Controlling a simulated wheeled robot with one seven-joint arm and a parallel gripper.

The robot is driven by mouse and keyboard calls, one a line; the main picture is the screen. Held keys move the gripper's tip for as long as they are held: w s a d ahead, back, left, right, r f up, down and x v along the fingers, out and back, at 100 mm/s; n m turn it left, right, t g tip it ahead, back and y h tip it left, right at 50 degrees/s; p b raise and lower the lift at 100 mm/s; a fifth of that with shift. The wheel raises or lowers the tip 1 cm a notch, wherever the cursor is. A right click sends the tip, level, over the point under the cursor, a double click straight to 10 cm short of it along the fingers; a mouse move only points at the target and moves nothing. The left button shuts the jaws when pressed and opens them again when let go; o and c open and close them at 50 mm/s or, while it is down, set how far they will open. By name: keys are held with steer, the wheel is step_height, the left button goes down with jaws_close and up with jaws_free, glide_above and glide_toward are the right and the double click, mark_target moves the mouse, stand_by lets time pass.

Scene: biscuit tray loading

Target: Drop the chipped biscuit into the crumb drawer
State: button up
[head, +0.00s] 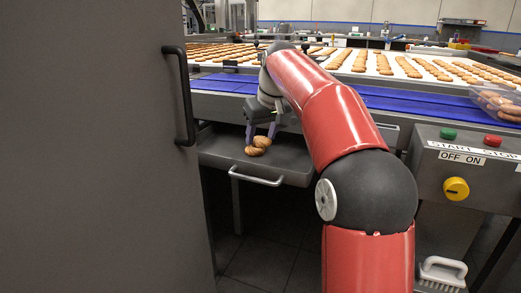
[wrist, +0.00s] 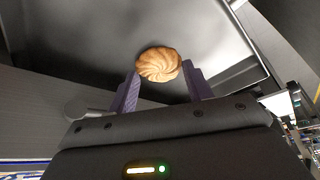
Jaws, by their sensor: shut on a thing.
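My gripper (head: 262,131) is over the open crumb drawer (head: 293,158) below the conveyor. In the wrist view my gripper (wrist: 161,90) has its two purple fingers on either side of a round, swirled golden biscuit (wrist: 158,64) and is shut on it. In the head view the biscuit (head: 262,141) shows at the fingertips, low over the drawer. A second rounded brown shape (head: 253,151) overlaps just below it; I cannot tell if it is another biscuit or a reflection. No chip is clear. The drawer's grey floor (wrist: 95,50) fills the wrist view behind the biscuit.
A blue conveyor edge (head: 400,98) and rows of biscuits lie beyond the drawer. A clear tub of biscuits (head: 498,103) stands at the right. A control panel (head: 470,160) with buttons is at the right. A tall grey door (head: 85,150) blocks the left.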

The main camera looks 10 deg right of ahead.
steer(key=shift+f+b, duration=0.45)
steer(key=shift+f, duration=0.65)
steer(key=shift+f, duration=0.3)
steer(key=o, duration=0.7)
steer(key=shift+c, duration=0.2)
steer(key=shift+r, duration=0.3)
steer(key=p+v, duration=0.3)
steer(key=v, duration=0.9)
